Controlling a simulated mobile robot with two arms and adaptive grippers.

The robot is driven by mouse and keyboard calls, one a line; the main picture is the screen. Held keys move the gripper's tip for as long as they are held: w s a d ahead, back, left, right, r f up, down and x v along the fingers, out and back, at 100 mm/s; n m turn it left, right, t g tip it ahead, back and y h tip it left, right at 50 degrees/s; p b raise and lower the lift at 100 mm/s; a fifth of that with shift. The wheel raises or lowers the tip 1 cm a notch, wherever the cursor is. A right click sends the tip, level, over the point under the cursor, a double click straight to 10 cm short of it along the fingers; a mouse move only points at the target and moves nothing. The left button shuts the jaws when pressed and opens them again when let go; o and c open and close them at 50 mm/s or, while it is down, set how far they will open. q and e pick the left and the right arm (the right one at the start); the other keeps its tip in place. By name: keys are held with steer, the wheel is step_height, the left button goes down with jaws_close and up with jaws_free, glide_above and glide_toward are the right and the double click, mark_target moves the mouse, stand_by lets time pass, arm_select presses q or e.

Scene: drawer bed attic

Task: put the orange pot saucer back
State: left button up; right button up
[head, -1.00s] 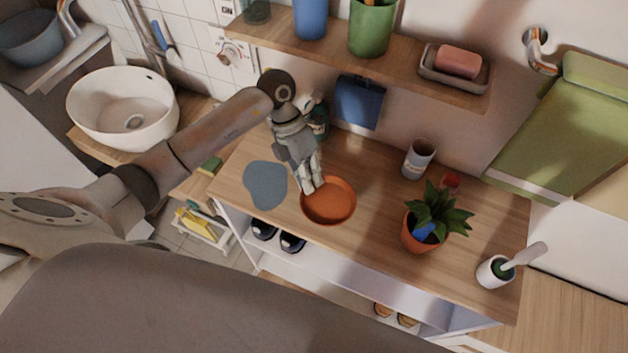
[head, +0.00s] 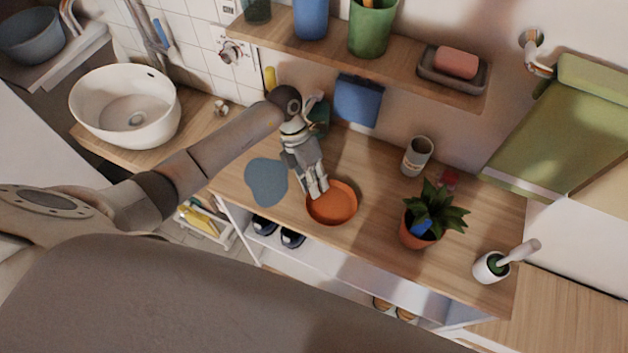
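The orange pot saucer (head: 334,205) is a round shallow dish over the wooden counter (head: 375,250), near its front edge. My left gripper (head: 319,191) reaches down to the saucer's upper-left rim, and its fingers look closed on that rim. I cannot tell whether the saucer is slightly raised or still touching the counter. The orange pot (head: 416,237) with a green plant (head: 440,210) stands to the right of the saucer. My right gripper is out of view.
A flat blue-grey mat (head: 266,182) lies left of the saucer. A shelf (head: 400,58) overhangs the back. Counter between saucer and pot is clear.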

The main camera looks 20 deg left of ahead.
arm_select(q)
steer(key=shift+o, duration=0.2)
steer(key=b+v, duration=0.2)
steer(key=v, duration=0.5)
steer(key=shift+f, duration=0.1)
steer(key=shift+a+r, duration=0.15)
steer(key=shift+r, duration=0.25)
